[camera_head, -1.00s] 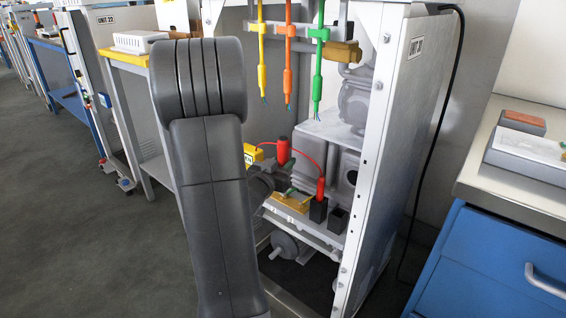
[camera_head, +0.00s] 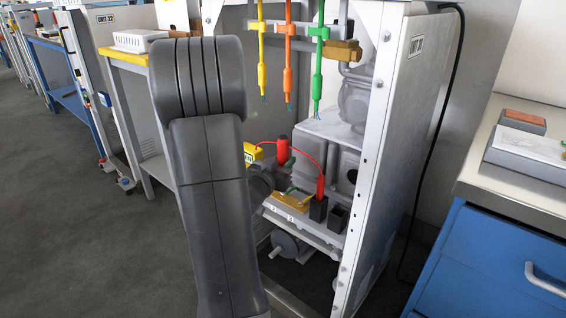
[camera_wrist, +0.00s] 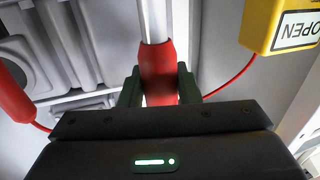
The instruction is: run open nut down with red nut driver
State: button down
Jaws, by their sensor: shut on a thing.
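The red nut driver is in my gripper (camera_wrist: 159,76). Its red handle (camera_wrist: 158,68) sits between the two dark green fingers, and a pale metal shaft (camera_wrist: 154,20) runs out of the top of the wrist view. In the head view the red handle (camera_head: 283,150) stands upright beside my dark arm. The yellow box marked OPEN (camera_wrist: 283,22) is to the right in the wrist view. It shows partly behind my arm in the head view (camera_head: 250,152). The driver's tip and the open nut cannot be made out.
A red cable (camera_head: 304,150) arcs toward a red piece (camera_head: 321,187) standing in a black holder (camera_head: 318,209). An empty-looking black holder (camera_head: 338,218) is beside it. Yellow (camera_head: 262,75), orange (camera_head: 288,85) and green (camera_head: 317,85) tools hang above. The white cabinet side (camera_head: 395,150) bounds the right.

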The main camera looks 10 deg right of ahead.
aim_at(280, 150)
jog(key=shift+s+f+b, duration=0.1)
jog(key=shift+f+b, duration=0.2)
jog(key=shift+f, duration=0.1)
dwell(1.8)
jog(key=shift+r, duration=0.1)
dwell(1.0)
jog(key=shift+r+p, duration=2.15)
jog(key=shift+r, duration=0.45)
